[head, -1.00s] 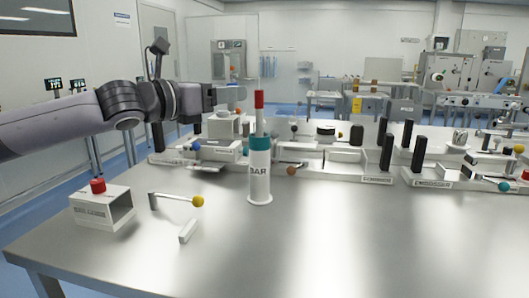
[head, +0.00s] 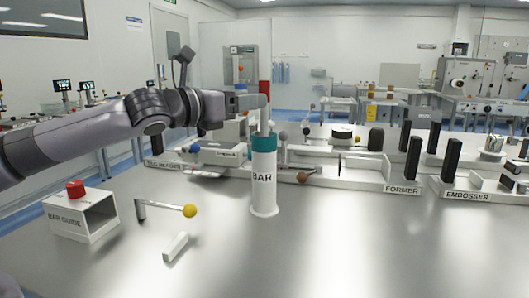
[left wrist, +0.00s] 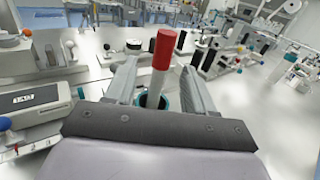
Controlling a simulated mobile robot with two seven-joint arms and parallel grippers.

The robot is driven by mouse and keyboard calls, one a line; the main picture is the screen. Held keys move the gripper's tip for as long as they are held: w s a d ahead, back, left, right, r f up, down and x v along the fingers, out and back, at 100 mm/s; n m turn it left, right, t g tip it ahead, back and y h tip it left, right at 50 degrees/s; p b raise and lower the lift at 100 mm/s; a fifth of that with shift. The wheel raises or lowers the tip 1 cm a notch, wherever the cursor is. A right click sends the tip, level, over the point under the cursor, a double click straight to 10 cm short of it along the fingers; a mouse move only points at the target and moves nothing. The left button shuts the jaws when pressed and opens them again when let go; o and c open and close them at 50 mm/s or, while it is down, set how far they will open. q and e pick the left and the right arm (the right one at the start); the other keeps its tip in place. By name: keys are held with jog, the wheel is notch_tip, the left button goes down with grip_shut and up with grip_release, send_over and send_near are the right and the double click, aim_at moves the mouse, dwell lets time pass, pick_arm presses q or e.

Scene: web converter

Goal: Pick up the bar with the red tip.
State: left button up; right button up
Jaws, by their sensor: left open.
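The bar has a red tip (head: 264,88) and a pale shaft (head: 264,120). It stands upright in a white cylinder with a teal collar, labelled BAR (head: 263,190). My left gripper (head: 254,101) comes in from the left at the height of the upper shaft, just below the red tip. In the left wrist view the open fingers (left wrist: 158,78) lie one on each side of the bar, whose red tip (left wrist: 165,48) rises between them. I cannot tell whether either finger touches it. My right gripper is not in view.
On the metal table are a white BAR GUIDE box (head: 76,218) with a red knob, a lever with a yellow ball (head: 189,211) and a small white block (head: 176,246). The FORMER (head: 402,189) and EMBOSSER stations stand behind and right. The front right is clear.

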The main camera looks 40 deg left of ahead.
pick_arm(q)
jog(key=shift+w+d+f+p, duration=0.15)
jog(key=shift+w+p, duration=0.15)
jog(key=shift+w, duration=1.05)
jog(key=shift+w+d+f+p, duration=0.15)
jog(key=shift+w+p, duration=0.1)
jog(key=shift+w, duration=1.05)
jog(key=shift+r, duration=0.1)
grip_shut()
